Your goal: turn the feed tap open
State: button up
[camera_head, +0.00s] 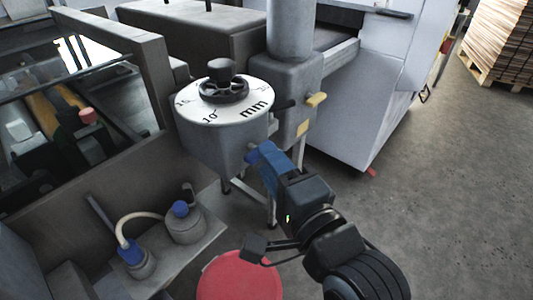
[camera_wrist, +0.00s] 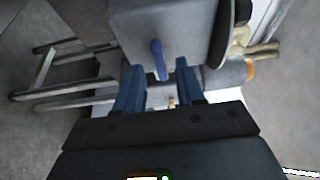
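A blue lever (camera_wrist: 157,60) sticks out from the face of a grey box (camera_wrist: 165,25) in the wrist view; it looks like the tap handle. My gripper (camera_wrist: 160,70) is open, its two blue fingers standing apart on either side of the lever's line. I cannot tell whether the lever is between the fingertips or beyond them. The lever is mostly hidden there by the fingers.
A yellow handle (camera_head: 316,99) sits on the grey column to the right of the dial. A red round lid (camera_head: 240,277) is below my gripper. A pot with a blue knob (camera_head: 181,209) and a hosed bottle (camera_head: 140,264) stand on the left ledge. Open floor lies right.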

jog(key=shift+x, duration=1.3)
jog(key=shift+s, duration=0.1)
jog(key=shift+c, duration=0.4)
grip_shut()
